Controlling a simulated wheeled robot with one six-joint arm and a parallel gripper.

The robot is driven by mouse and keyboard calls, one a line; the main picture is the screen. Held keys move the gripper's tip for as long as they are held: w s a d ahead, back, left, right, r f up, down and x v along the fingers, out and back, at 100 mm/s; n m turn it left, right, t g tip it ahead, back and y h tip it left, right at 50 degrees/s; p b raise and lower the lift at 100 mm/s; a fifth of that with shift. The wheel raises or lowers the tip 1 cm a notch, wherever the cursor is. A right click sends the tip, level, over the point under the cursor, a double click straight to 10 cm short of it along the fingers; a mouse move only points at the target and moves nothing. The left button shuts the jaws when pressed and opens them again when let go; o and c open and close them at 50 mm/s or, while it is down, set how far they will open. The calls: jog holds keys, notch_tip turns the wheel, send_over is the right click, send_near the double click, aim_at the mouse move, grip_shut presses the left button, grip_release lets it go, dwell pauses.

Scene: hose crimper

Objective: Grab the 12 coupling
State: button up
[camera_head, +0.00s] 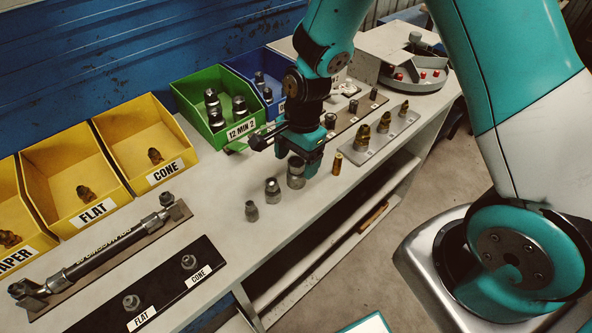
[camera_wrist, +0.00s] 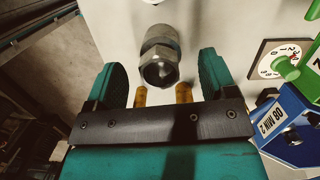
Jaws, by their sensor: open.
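Three silver couplings stand in a row on the grey bench: a small one (camera_head: 251,211), a middle one (camera_head: 272,190) and a large one (camera_head: 296,173). No size mark is readable on them. A green bin (camera_head: 206,121) labelled "12 MIN 2" holds several metal couplings (camera_head: 214,108). My gripper (camera_head: 305,160) is over the bench, close by the large silver coupling, and partly overlaps it in the head view. In the wrist view my gripper (camera_wrist: 162,68) is open, with a hex-ended silver coupling (camera_wrist: 159,57) between the fingers' lines; contact cannot be told.
A brass fitting (camera_head: 337,164) stands just right of my gripper. A plate (camera_head: 378,138) with brass fittings lies farther right. Yellow bins (camera_head: 76,176) and a blue bin (camera_head: 259,82) line the back. A long tool (camera_head: 105,254) and a black plate (camera_head: 160,288) lie at left.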

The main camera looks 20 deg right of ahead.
aim_at(296, 161)
jog(key=shift+s+a+f+p, duration=0.15)
jog(key=shift+f+p, duration=0.15)
jog(key=shift+f, duration=1.4)
jog(key=c, duration=1)
jog(key=shift+c, duration=0.8)
jog(key=shift+r, duration=0.1)
